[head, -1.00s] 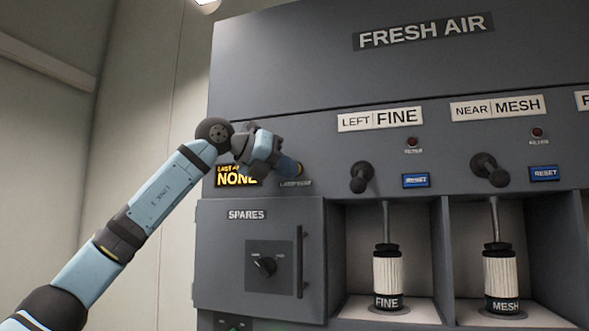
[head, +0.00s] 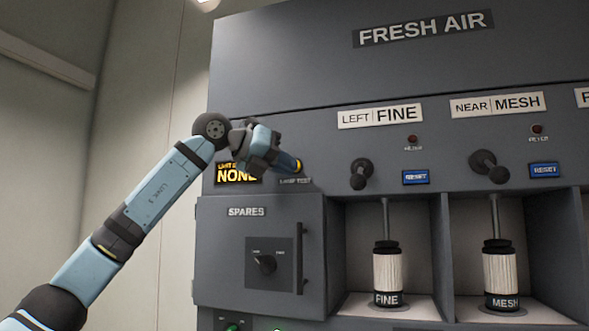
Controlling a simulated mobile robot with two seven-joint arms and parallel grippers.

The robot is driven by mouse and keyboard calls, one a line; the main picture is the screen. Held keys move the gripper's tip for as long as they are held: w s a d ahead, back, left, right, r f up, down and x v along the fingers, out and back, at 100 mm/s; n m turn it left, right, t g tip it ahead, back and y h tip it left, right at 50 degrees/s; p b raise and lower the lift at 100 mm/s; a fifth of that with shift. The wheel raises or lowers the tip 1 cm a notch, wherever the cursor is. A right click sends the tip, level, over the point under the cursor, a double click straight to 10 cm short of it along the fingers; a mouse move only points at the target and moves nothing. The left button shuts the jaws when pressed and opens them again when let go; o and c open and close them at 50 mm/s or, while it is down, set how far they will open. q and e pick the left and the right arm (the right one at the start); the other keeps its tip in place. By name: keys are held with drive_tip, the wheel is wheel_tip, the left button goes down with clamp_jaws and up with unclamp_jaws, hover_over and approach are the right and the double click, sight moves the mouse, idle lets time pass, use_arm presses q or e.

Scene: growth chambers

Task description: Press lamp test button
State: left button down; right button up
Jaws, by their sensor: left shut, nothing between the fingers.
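The lamp test button (head: 298,166) shows as a small yellow edge on the grey panel, above the label "LAMP TEST" (head: 295,181). My left gripper (head: 290,165) is shut and empty, with its fingertips in front of the button and covering most of it. I cannot tell whether the tips touch the button or whether it is pushed in. My right gripper is not in view.
A display reading "NONE" (head: 238,174) is left of the button, partly behind my wrist. A black lever (head: 361,174) and a blue reset button (head: 416,177) are to the right. The spares door (head: 225,250) with its handle (head: 301,260) is below.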

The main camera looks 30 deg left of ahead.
use_arm(q)
drive_tip(key=shift+s, duration=0.15)
drive_tip(key=s+b, duration=0.1)
drive_tip(key=s, duration=0.1)
drive_tip(key=s+d+b, duration=0.1)
drive_tip(key=s, duration=0.1)
drive_tip(key=shift+s+d, duration=0.1)
drive_tip(key=shift+s, duration=0.3)
idle(0.9)
